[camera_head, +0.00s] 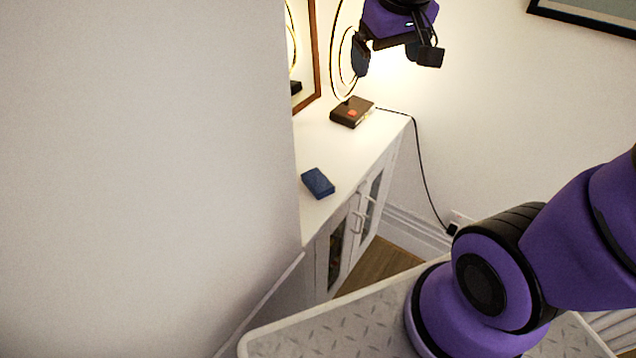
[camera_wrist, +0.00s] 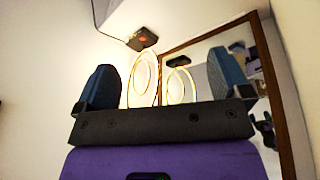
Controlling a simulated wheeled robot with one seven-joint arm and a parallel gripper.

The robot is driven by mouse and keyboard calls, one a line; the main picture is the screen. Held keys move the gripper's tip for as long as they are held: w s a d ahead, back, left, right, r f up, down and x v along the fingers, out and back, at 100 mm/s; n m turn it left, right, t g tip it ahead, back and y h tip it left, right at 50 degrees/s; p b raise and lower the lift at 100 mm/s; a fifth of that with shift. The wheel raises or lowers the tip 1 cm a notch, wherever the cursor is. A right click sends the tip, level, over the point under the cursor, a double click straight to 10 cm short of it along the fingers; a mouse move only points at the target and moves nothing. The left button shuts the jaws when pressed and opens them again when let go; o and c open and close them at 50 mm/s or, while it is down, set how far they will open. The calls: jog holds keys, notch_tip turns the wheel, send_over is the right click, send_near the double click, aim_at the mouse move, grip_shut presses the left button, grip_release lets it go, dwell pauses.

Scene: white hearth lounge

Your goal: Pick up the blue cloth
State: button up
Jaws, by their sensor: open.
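The blue cloth (camera_head: 318,183) looks like a small, dark blue folded block. It lies on the white cabinet top (camera_head: 336,150), close to the front edge and beside the wall corner at left. My gripper (camera_head: 397,62) is raised above the far end of the cabinet, up and to the right of the cloth, and is well apart from it. In the wrist view its two fingers (camera_wrist: 163,88) stand wide apart with nothing between them. The cloth cannot be made out in the wrist view.
A ring lamp with a dark base (camera_head: 352,112) stands at the cabinet's far end, close below my gripper; it also shows in the wrist view (camera_wrist: 145,78). A framed mirror (camera_head: 304,55) leans behind. A wall (camera_head: 150,180) blocks the left. A black cord hangs at right.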

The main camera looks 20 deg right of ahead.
jog(key=w+a+f+n+g, duration=0.1)
jog(key=w+a+f+g, duration=0.1)
jog(key=w+f, duration=0.95)
jog(key=g+y, duration=0.1)
send_over(318, 179)
notch_tip(318, 179, down, 19)
jog(key=shift+n, duration=0.4)
notch_tip(318, 179, down, 11)
jog(key=shift+r, duration=0.15)
jog(key=c, duration=1)
